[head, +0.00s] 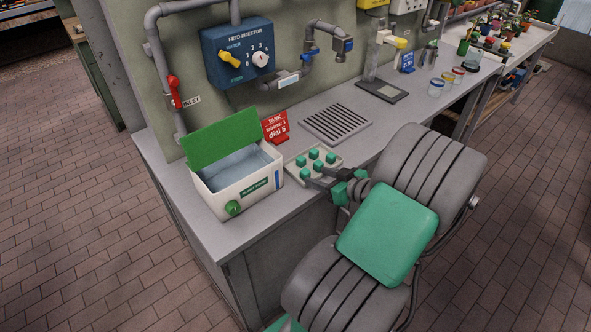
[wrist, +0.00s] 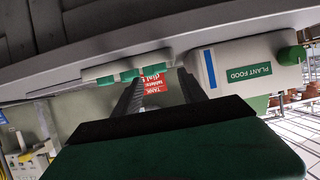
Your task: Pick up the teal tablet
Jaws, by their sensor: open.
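Several small teal tablets (head: 314,154) sit in a pale shallow tray (head: 327,174) on the grey counter. In the wrist view, which looks upside down, a few teal tablets (wrist: 130,75) show along the edge of the tray (wrist: 95,73). My gripper (head: 307,177) is open at the tray's near side, its dark fingers reaching toward the tablets. In the wrist view my gripper (wrist: 160,84) has its fingers apart with no tablet between them. Whether a finger touches the tray or a tablet I cannot tell.
A white plant food box (head: 236,190) with a raised green lid (head: 221,138) stands left of the tray. A red sign (head: 275,126) stands behind, and a drain grille (head: 336,124) lies to the right. Jars (head: 436,87) stand farther along the counter.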

